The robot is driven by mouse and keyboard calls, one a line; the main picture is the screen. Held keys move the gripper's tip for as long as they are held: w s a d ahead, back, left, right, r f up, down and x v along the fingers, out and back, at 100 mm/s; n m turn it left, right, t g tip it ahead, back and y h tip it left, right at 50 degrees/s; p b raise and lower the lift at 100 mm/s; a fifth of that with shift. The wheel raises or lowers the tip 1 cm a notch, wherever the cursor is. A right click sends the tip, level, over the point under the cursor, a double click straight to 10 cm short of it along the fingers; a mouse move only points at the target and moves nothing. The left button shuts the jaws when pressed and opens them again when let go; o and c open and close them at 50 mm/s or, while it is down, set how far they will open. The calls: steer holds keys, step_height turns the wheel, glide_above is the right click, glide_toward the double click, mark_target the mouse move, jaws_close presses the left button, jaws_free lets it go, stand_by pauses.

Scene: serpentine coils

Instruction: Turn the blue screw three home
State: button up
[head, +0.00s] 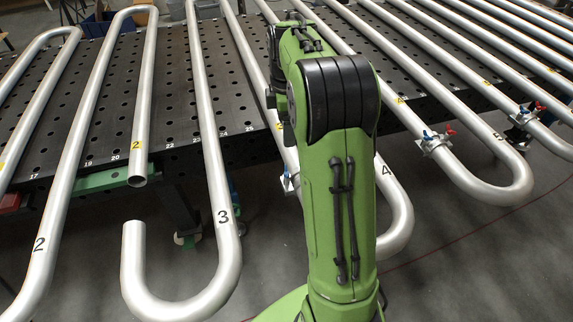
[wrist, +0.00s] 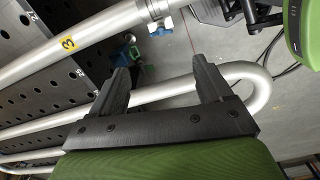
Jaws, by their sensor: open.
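In the wrist view my gripper (wrist: 163,82) is open, its two dark fingers apart with nothing between their tips. A metal tube with a U-bend (wrist: 245,80) passes behind the fingers; I cannot tell whether they touch it. A blue screw (wrist: 163,28) shows on a clamp (wrist: 157,10) at the upper middle, on the tube with a yellow "3" tag (wrist: 68,43), beyond the fingertips and apart from them. In the head view a clamp with a blue part (head: 287,176) shows just left of my green arm, partly hidden by it.
Several serpentine tubes lie over a black perforated table (head: 180,75), their bends overhanging its front edge. Another clamp (head: 435,142) with blue and red screws sits at right, and one more (head: 527,112) beyond it. An open tube end (head: 137,180) and a hooked tube (head: 133,240) stand at left.

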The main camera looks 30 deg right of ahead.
mark_target(286, 170)
step_height(286, 170, down, 15)
steer(key=b, duration=0.2)
steer(key=shift+a+f+b, duration=0.1)
steer(key=shift+b, duration=0.3)
steer(key=shift+s, duration=0.1)
steer(key=shift+c, duration=0.3)
steer(key=c, duration=1)
